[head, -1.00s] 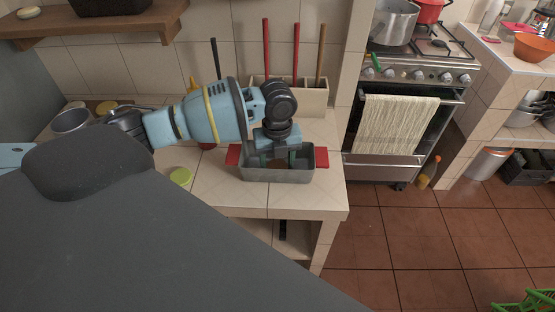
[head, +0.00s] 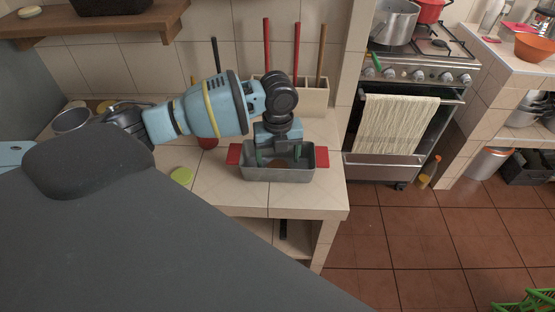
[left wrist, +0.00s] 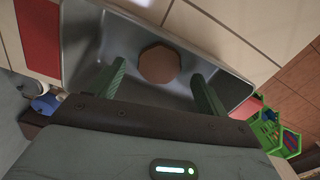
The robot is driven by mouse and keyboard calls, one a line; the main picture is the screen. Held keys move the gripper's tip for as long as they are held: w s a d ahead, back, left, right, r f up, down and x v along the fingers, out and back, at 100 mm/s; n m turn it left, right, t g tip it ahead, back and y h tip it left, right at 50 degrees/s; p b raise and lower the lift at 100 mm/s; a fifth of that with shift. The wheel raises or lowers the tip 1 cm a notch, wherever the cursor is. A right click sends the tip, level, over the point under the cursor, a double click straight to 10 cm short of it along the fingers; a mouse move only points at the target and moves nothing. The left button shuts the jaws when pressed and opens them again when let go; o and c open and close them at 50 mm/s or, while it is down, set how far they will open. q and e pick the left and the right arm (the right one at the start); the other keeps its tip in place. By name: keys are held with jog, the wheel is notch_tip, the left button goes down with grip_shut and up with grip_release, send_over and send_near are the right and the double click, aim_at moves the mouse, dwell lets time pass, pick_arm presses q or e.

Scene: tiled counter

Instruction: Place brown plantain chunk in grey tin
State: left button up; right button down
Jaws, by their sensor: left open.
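The grey tin (head: 278,174), with red handles at its ends, sits on the tiled counter near its front right corner. My left gripper (head: 279,158) reaches down over the tin with its fingers at the opening. In the left wrist view its two green fingers (left wrist: 160,88) are spread wide apart. The brown plantain chunk (left wrist: 159,63) lies inside the tin (left wrist: 232,88), between and just beyond the fingertips, and no finger appears to touch it. In the head view I cannot make out the chunk. My right gripper is not in view.
A holder (head: 302,97) with red and brown handled utensils stands behind the tin against the wall. A stove (head: 413,80) with pots stands to the right of the counter.

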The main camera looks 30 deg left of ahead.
aim_at(278, 166)
pick_arm(q)
notch_tip(278, 166, up, 10)
jog(key=shift+r, duration=0.2)
jog(key=shift+f, duration=0.1)
dwell(0.3)
